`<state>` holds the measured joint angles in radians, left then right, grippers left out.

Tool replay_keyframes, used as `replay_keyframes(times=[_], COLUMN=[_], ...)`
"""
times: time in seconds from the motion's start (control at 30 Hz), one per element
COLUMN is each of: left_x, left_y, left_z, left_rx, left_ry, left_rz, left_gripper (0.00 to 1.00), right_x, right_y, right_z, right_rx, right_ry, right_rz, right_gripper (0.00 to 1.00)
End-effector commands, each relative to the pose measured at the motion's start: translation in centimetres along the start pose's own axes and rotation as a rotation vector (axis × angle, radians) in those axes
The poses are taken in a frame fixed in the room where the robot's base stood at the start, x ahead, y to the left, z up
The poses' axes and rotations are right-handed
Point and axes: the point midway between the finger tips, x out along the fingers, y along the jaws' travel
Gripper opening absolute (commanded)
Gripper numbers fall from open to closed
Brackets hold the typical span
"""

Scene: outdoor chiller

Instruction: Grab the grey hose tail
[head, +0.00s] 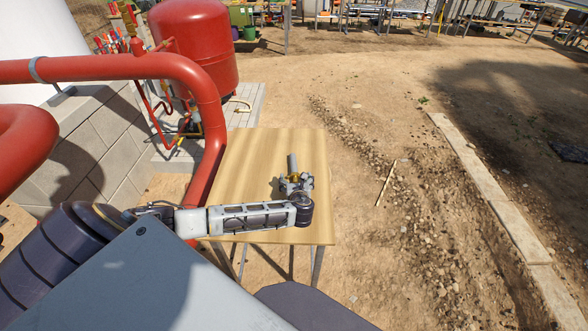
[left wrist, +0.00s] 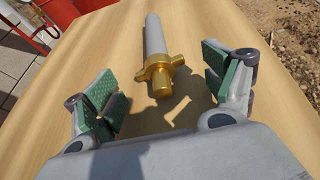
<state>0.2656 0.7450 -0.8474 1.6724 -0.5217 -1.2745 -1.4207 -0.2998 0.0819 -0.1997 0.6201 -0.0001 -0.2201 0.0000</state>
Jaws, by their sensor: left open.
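The grey hose tail (left wrist: 154,38) lies on the wooden table, with a brass winged fitting (left wrist: 160,75) at its near end. In the head view the hose tail (head: 292,163) lies just beyond my left gripper (head: 295,182), which partly hides the brass end. In the left wrist view my left gripper (left wrist: 165,92) is open, its green-padded fingers apart on either side of the brass end. Nothing is between the pads that they touch. The grey tube points away from the gripper. My right gripper is not in view.
The wooden table (head: 240,160) is otherwise bare. A thick red pipe (head: 211,130) runs down along its left edge, with a red tank (head: 195,45) and a block wall (head: 105,150) behind. Open dirt ground (head: 370,100) lies to the right.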

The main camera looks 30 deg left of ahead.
Motion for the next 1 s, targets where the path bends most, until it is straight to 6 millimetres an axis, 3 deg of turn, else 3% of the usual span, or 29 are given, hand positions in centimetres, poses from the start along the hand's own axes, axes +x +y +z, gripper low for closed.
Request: replay_keyframes(times=[0.4, 0.9, 0.93, 1.0], left_x=[3.2, 3.3, 3.3, 3.3], left_y=[0.2, 0.4, 0.4, 0.4], left_z=[-0.1, -0.5, -0.5, -0.6], left_rx=[0.001, 0.005, 0.006, 0.006], left_ry=[0.003, 0.008, 0.009, 0.009], left_rz=[0.001, 0.004, 0.004, 0.004], left_gripper=[0.84, 0.84, 0.90, 0.81], right_x=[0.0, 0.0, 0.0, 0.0], right_y=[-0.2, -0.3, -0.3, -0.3], right_z=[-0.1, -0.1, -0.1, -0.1], right_rx=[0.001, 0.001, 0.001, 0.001], right_ry=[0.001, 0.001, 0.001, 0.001], right_rz=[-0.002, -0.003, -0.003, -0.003], right_gripper=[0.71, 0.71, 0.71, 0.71])
